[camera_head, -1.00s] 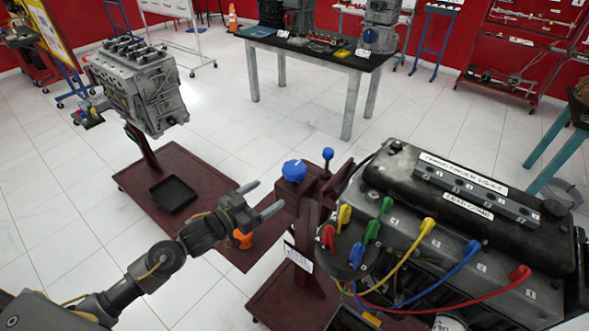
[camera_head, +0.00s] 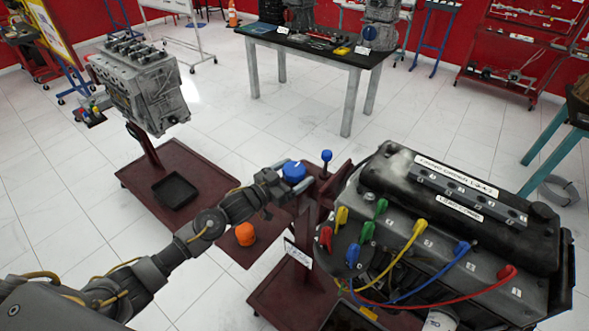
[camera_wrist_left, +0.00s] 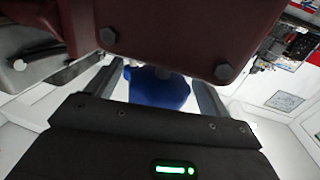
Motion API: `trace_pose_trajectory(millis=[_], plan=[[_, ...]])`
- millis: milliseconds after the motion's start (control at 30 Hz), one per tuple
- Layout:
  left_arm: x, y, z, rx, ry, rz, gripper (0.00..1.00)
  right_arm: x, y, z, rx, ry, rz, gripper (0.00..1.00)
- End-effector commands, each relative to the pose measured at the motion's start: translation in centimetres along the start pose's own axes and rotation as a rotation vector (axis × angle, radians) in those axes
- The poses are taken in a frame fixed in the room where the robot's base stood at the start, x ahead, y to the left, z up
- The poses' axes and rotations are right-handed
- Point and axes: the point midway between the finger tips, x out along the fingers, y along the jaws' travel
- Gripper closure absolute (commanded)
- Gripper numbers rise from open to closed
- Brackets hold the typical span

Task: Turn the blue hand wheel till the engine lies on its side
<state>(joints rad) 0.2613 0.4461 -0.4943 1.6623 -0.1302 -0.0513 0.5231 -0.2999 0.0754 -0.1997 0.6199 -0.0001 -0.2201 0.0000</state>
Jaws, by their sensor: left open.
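In the left wrist view the blue wheel (camera_wrist_left: 157,88) shows between the two open fingers (camera_wrist_left: 155,84), partly hidden by a dark red bolted plate (camera_wrist_left: 160,30). Whether the fingers touch it I cannot tell. The near engine (camera_head: 450,235) is on this stand, its dark cover facing up, with coloured leads along its side. My right gripper is not in view.
A small blue-knobbed lever (camera_head: 326,157) stands just right of the wheel. An orange object (camera_head: 243,234) lies left of the stand. A second engine (camera_head: 138,84) is on a red stand at the left. A black-topped table (camera_head: 318,49) is behind, with open floor between.

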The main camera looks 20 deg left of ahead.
Motion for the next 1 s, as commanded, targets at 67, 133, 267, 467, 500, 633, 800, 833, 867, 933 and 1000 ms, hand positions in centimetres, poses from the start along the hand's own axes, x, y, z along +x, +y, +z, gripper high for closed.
trace_pose_trajectory(millis=[67, 133, 267, 467, 500, 633, 800, 833, 867, 933, 1000], plan=[[0.41, -0.01, -0.07, 0.000, 0.000, 0.000, 0.19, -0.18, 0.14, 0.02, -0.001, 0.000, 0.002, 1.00], [0.56, -0.01, 0.01, 0.000, 0.000, 0.000, 0.19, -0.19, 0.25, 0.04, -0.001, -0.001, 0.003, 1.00], [0.59, 0.00, 0.05, 0.000, 0.000, 0.000, 0.19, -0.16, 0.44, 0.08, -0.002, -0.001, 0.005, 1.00], [0.56, -0.01, 0.04, 0.000, 0.000, -0.001, 0.32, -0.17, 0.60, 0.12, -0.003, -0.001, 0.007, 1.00], [0.55, -0.02, 0.04, 0.000, 0.000, -0.001, 0.38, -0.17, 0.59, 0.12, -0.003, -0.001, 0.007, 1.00], [0.54, -0.03, 0.03, 0.000, 0.000, -0.001, 0.55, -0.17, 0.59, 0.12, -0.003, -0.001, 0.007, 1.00], [0.53, -0.05, 0.04, 0.000, 0.000, 0.000, 0.64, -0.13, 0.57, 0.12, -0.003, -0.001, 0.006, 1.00], [0.53, -0.06, 0.05, 0.001, 0.000, 0.002, 0.64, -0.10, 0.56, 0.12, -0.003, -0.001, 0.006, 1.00], [0.53, -0.08, 0.06, 0.001, 0.000, 0.005, 0.64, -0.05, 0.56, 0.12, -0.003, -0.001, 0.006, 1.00], [0.53, -0.12, 0.11, 0.002, -0.001, 0.016, 0.64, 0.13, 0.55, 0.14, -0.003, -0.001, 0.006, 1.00], [0.55, -0.14, 0.14, 0.002, 0.000, 0.036, 0.64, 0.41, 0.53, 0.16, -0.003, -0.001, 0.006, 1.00]])
